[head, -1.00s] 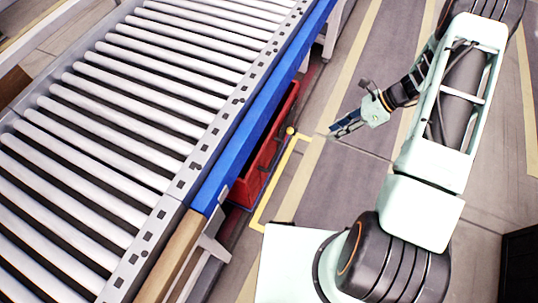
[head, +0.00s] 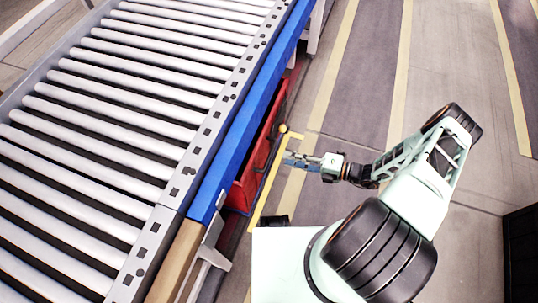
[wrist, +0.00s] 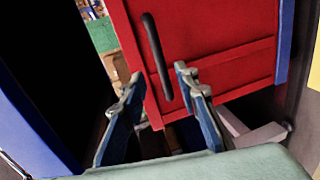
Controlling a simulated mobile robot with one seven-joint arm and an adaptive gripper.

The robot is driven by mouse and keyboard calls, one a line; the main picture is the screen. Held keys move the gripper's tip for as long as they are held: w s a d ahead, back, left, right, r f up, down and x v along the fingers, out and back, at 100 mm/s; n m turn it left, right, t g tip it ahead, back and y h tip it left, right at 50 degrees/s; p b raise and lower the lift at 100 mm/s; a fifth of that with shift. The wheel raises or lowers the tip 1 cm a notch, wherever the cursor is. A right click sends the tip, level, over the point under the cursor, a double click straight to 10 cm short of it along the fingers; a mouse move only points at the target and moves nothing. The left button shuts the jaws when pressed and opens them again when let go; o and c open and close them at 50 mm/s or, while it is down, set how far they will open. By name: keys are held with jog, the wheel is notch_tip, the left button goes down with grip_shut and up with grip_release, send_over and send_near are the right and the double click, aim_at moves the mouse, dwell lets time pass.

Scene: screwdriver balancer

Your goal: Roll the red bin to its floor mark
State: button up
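The red bin (head: 257,158) stands under the blue-edged side of the roller conveyor, mostly hidden by it in the head view. In the wrist view its red face (wrist: 215,40) fills the upper middle, with a dark upright handle (wrist: 158,57) on it. My gripper (head: 288,159) points left at the bin, just to its right. In the wrist view my gripper (wrist: 158,76) is open, its two fingers apart on either side of the lower handle; I cannot tell whether they touch anything. A yellow outline (head: 267,187), which looks like the floor mark, runs beside the bin.
The roller conveyor (head: 130,110) with its blue rail (head: 255,100) overhangs the bin on the left. A small dark object (head: 270,221) lies near the yellow outline's lower end. A dark box (head: 521,250) stands at lower right. The striped floor at upper right is clear.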

aim_at(270, 154)
jog(key=x, duration=0.8)
jog(key=shift+a, duration=0.3)
grip_shut()
